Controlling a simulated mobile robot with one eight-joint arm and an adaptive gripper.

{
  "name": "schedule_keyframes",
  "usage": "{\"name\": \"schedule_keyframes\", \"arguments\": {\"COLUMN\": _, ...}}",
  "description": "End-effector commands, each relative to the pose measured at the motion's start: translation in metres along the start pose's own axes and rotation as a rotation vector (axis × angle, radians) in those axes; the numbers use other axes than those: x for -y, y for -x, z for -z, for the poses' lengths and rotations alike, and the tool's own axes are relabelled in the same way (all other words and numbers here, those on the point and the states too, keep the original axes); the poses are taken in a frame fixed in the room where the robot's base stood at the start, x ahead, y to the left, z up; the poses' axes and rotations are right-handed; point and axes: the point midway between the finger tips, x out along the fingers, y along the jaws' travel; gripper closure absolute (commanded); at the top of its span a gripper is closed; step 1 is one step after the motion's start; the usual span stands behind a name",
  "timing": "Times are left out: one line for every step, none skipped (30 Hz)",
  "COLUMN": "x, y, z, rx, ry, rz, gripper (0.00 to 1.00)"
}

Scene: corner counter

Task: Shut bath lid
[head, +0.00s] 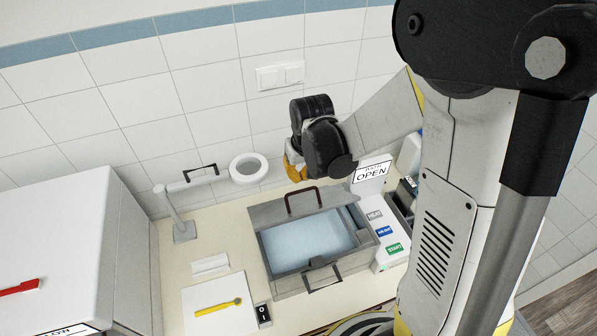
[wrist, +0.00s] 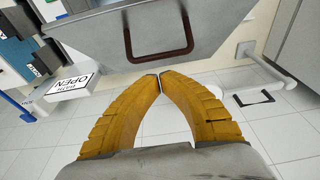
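The bath (head: 272,262) is a grey box on the counter, open on top, with pale blue water showing inside. Its grey lid (head: 266,214) stands raised along the back of the opening, with a dark red handle (head: 303,190). In the wrist view the lid (wrist: 85,45) fills the upper middle, and its handle (wrist: 160,57) hangs just beyond my fingertips. My gripper (head: 293,168) is behind and above the lid. In the wrist view its orange fingers (wrist: 160,77) meet at the tips with nothing between them. They look apart from the handle.
A sign (head: 370,172) reading "BATH OPEN" stands right of the bath, behind a white panel with HEAT and START labels (head: 393,248). A ring on a stand (head: 180,230) is at left. A yellow tool (head: 217,308) and a small switch (head: 263,314) lie in front.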

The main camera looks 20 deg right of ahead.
Motion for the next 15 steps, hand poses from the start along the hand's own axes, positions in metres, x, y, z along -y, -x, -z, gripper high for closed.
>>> {"name": "schedule_keyframes", "arguments": {"x": 0.0, "y": -0.0032, "z": -0.0031, "rx": 0.0, "ry": 0.0, "rz": 0.0, "gripper": 1.0}}
{"name": "schedule_keyframes", "arguments": {"x": -0.0001, "y": -0.0051, "z": -0.005, "rx": 0.0, "ry": 0.0, "rz": 0.0, "gripper": 1.0}}
{"name": "schedule_keyframes", "arguments": {"x": -0.0001, "y": -0.0069, "z": -0.0068, "rx": 0.0, "ry": 0.0, "rz": 0.0, "gripper": 1.0}}
{"name": "schedule_keyframes", "arguments": {"x": -0.0001, "y": -0.008, "z": -0.008, "rx": 0.0, "ry": 0.0, "rz": 0.0, "gripper": 1.0}}
{"name": "schedule_keyframes", "arguments": {"x": -0.0001, "y": -0.0089, "z": -0.0091, "rx": 0.0, "ry": 0.0, "rz": 0.0, "gripper": 1.0}}
{"name": "schedule_keyframes", "arguments": {"x": -0.0001, "y": -0.0097, "z": -0.0101, "rx": 0.0, "ry": 0.0, "rz": 0.0, "gripper": 1.0}}
{"name": "schedule_keyframes", "arguments": {"x": -0.0001, "y": -0.0102, "z": -0.0105, "rx": 0.0, "ry": 0.0, "rz": 0.0, "gripper": 1.0}}
{"name": "schedule_keyframes", "arguments": {"x": -0.0001, "y": -0.0104, "z": -0.0107, "rx": 0.0, "ry": 0.0, "rz": 0.0, "gripper": 1.0}}
{"name": "schedule_keyframes", "arguments": {"x": -0.0001, "y": -0.0106, "z": -0.0109, "rx": 0.0, "ry": 0.0, "rz": 0.0, "gripper": 1.0}}
{"name": "schedule_keyframes", "arguments": {"x": -0.0001, "y": -0.0106, "z": -0.0109, "rx": 0.0, "ry": 0.0, "rz": 0.0, "gripper": 1.0}}
{"name": "schedule_keyframes", "arguments": {"x": -0.0001, "y": -0.0106, "z": -0.0108, "rx": 0.0, "ry": 0.0, "rz": 0.0, "gripper": 1.0}}
{"name": "schedule_keyframes", "arguments": {"x": -0.0001, "y": -0.0106, "z": -0.0108, "rx": 0.0, "ry": 0.0, "rz": 0.0, "gripper": 1.0}}
{"name": "schedule_keyframes", "arguments": {"x": -0.0001, "y": -0.0105, "z": -0.0108, "rx": 0.0, "ry": 0.0, "rz": 0.0, "gripper": 1.0}}
{"name": "schedule_keyframes", "arguments": {"x": -0.0001, "y": -0.0105, "z": -0.0108, "rx": 0.0, "ry": 0.0, "rz": 0.0, "gripper": 1.0}}
{"name": "schedule_keyframes", "arguments": {"x": -0.0001, "y": -0.0105, "z": -0.0108, "rx": 0.0, "ry": 0.0, "rz": 0.0, "gripper": 1.0}}
